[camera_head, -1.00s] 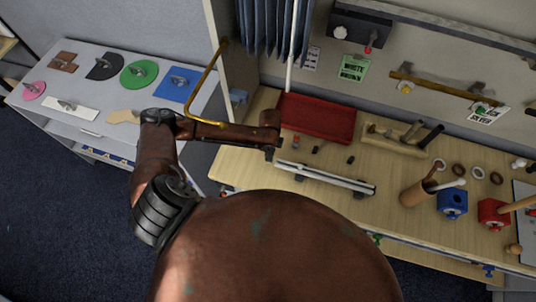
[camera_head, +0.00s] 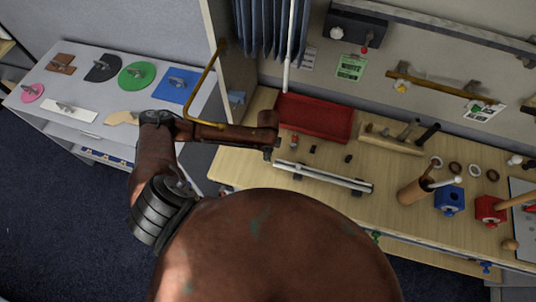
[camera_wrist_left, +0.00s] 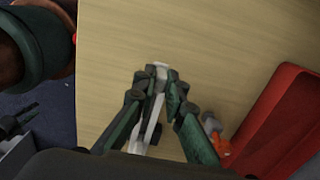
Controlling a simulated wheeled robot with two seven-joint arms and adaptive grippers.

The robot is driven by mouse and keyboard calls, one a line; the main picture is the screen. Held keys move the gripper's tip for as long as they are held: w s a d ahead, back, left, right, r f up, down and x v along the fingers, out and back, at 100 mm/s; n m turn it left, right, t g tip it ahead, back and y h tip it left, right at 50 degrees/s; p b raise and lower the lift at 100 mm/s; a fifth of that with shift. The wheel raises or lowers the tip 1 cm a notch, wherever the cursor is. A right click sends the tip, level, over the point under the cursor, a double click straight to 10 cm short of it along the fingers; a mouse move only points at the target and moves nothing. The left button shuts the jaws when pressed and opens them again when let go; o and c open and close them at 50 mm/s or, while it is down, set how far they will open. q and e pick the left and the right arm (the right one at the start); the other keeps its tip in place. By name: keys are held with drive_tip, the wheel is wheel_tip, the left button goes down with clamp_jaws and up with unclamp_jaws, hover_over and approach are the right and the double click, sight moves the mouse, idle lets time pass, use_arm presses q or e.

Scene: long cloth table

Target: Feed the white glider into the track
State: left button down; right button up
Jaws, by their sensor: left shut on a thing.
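My left gripper (camera_head: 270,153) is at the left end of the pale track (camera_head: 323,178), which lies along the wooden table on dark supports. In the left wrist view, the fingers (camera_wrist_left: 160,80) are shut on a small white piece, the white glider (camera_wrist_left: 161,68), whose tip shows between them. A pale strip, apparently the track (camera_wrist_left: 149,125), runs from the fingertips toward the lower edge of that view. The fingers hide most of the glider. I cannot tell whether the glider touches the track or has entered it. My right gripper is out of view.
A red tray (camera_head: 314,118) lies behind the track. A small red-orange piece (camera_head: 294,140) and dark pieces sit between them.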

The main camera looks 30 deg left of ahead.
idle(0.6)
use_arm(q)
drive_tip(key=shift+p, duration=0.45)
drive_tip(key=shift+p, duration=0.5)
drive_tip(key=shift+w+d, duration=0.25)
drive_tip(key=shift+d, duration=0.8)
idle(0.4)
drive_tip(key=shift+w+d+p, duration=0.3)
drive_tip(key=shift+d, duration=0.9)
drive_tip(key=shift+w+d+p, duration=0.25)
drive_tip(key=shift+d+p, duration=0.05)
drive_tip(key=shift+d, duration=0.9)
drive_tip(key=shift+w+d+p, duration=0.3)
drive_tip(key=shift+d, duration=0.9)
drive_tip(key=c, duration=1.9)
unclamp_jaws()
